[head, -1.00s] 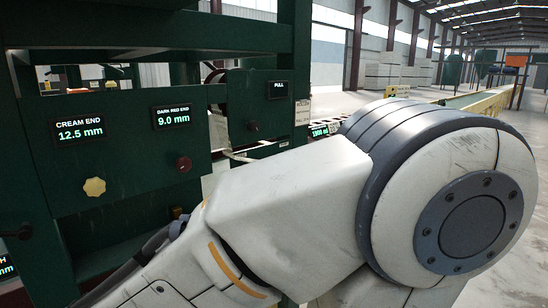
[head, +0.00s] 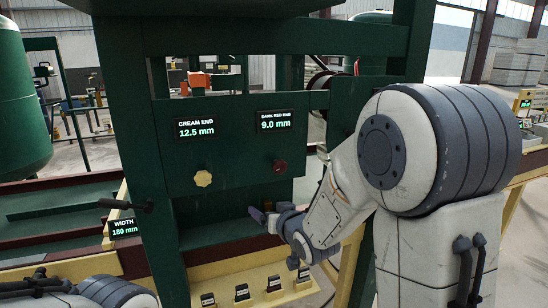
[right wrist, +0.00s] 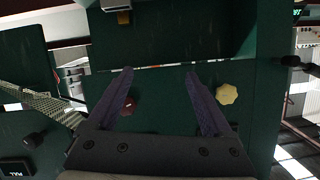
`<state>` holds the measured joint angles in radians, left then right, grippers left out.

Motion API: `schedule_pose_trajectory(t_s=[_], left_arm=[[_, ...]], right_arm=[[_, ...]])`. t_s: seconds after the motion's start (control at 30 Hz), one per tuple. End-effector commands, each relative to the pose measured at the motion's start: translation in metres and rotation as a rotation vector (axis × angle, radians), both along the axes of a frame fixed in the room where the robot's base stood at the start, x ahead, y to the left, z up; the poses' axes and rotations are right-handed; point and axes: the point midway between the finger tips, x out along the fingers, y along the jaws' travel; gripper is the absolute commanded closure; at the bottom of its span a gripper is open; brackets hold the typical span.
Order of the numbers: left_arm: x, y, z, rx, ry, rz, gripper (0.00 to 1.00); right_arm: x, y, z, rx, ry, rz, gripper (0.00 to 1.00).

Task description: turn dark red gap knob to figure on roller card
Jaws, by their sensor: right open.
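The dark red knob (head: 279,167) is on the green panel (head: 235,160), below the DARK RED END display (head: 274,121), which reads 9.0 mm. It also shows in the right wrist view (right wrist: 127,106), beside one finger. My right gripper (head: 264,216) is below and slightly left of the knob in the head view, apart from it. Its purple fingers (right wrist: 158,72) are spread with nothing between them. A card clearly marked as the roller card cannot be made out. My left gripper is not in view.
The cream knob (head: 203,178) is left of the red one, under the CREAM END display (head: 195,128) reading 12.5 mm. A WIDTH display (head: 123,227) reads 180 mm near a black lever.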

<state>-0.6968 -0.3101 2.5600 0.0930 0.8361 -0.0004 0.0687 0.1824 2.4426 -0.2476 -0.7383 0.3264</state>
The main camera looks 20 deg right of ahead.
Motion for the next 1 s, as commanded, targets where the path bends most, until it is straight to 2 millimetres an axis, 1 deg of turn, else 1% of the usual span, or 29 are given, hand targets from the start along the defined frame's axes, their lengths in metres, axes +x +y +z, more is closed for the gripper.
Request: schedule_pose_trajectory(t_s=[0.03, 0.1, 0.2, 0.3, 0.37, 0.47, 0.8, 0.9, 1.0], left_arm=[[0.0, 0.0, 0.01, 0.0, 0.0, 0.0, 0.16], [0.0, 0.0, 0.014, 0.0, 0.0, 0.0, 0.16], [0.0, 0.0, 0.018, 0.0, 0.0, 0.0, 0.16], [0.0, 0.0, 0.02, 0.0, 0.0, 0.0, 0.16], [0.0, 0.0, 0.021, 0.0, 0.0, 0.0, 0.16], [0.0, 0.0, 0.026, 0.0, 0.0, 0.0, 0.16], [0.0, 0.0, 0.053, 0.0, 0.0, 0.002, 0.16], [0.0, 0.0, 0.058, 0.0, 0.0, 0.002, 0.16], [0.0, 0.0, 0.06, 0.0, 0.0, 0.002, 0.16]], right_arm=[[0.008, -0.022, 0.015, 0.023, -0.065, -0.034, 0.16], [0.015, -0.043, 0.031, 0.053, -0.156, -0.057, 0.16], [0.018, -0.063, 0.048, 0.083, -0.25, -0.077, 0.16], [0.019, -0.073, 0.057, 0.099, -0.302, -0.085, 0.16], [0.022, -0.075, 0.059, 0.104, -0.316, -0.085, 0.16], [0.033, -0.075, 0.061, 0.105, -0.321, -0.084, 0.16], [0.095, -0.072, 0.062, 0.103, -0.32, -0.083, 0.16], [0.108, -0.072, 0.062, 0.103, -0.32, -0.084, 0.16], [0.117, -0.072, 0.061, 0.103, -0.32, -0.084, 0.16]])
